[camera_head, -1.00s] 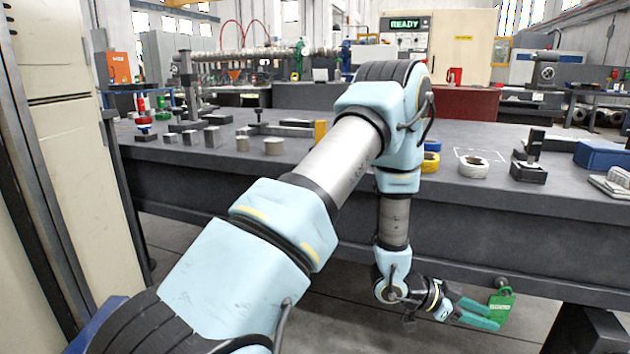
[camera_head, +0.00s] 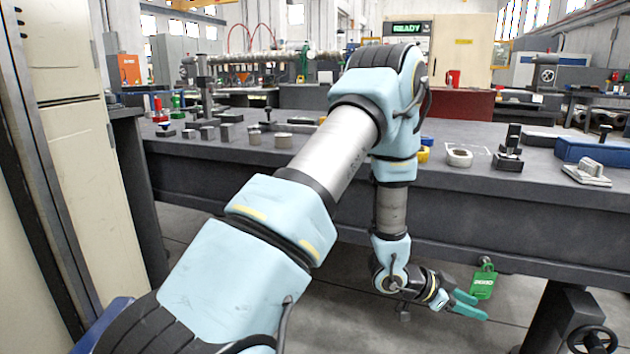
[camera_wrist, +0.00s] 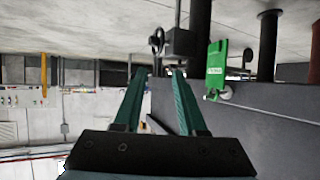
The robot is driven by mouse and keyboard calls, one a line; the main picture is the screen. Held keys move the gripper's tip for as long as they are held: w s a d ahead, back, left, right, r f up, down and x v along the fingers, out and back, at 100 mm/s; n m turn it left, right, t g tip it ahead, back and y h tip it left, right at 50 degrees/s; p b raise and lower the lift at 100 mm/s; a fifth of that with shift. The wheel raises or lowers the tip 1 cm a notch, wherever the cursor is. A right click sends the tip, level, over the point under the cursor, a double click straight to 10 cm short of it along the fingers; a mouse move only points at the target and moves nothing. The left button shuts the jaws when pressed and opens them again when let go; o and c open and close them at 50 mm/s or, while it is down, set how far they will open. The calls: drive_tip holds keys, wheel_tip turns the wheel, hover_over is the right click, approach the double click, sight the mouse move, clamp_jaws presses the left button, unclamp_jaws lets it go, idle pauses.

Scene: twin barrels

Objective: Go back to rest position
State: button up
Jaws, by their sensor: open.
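My gripper (camera_head: 468,305) is low in front of the workbench's front side, below the level of its top. Its green fingers point to the right in the head view and are apart, with nothing between them. In the wrist view the fingers of my gripper (camera_wrist: 158,72) are spread and empty, and the picture looks upside down. A green tag (camera_head: 483,283) hangs from the bench front just above and right of the fingertips. The tag also shows in the wrist view (camera_wrist: 216,66), to the right of the fingers.
A tall pale cabinet (camera_head: 70,130) stands close on the left. A handwheel (camera_head: 592,339) shows at the lower right. Floor is free below the gripper.

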drive_tip(key=w+a+r+n+t+y, duration=0.2)
drive_tip(key=w+a+r+n+y, duration=0.15)
drive_tip(key=a, duration=0.45)
drive_tip(key=w+a+r+n+t+y, duration=0.2)
drive_tip(key=w+a, duration=0.3)
drive_tip(key=a, duration=0.3)
drive_tip(key=w+a+r+n+t+y, duration=0.1)
drive_tip(key=w+a+r+n+y, duration=0.25)
drive_tip(key=a, duration=0.45)
drive_tip(key=s+a+r+n+g+y, duration=0.2)
drive_tip(key=s+a+r+n, duration=0.15)
drive_tip(key=s+a, duration=0.35)
drive_tip(key=s+a+r+n+g+y, duration=0.15)
drive_tip(key=s+a+n, duration=0.35)
drive_tip(key=a, duration=0.5)
wheel_tip(320, 180, up, 30)
drive_tip(key=s+p, duration=0.2)
drive_tip(key=p, duration=2.8)
drive_tip(key=shift+r, duration=0.25)
drive_tip(key=shift+m, duration=0.25)
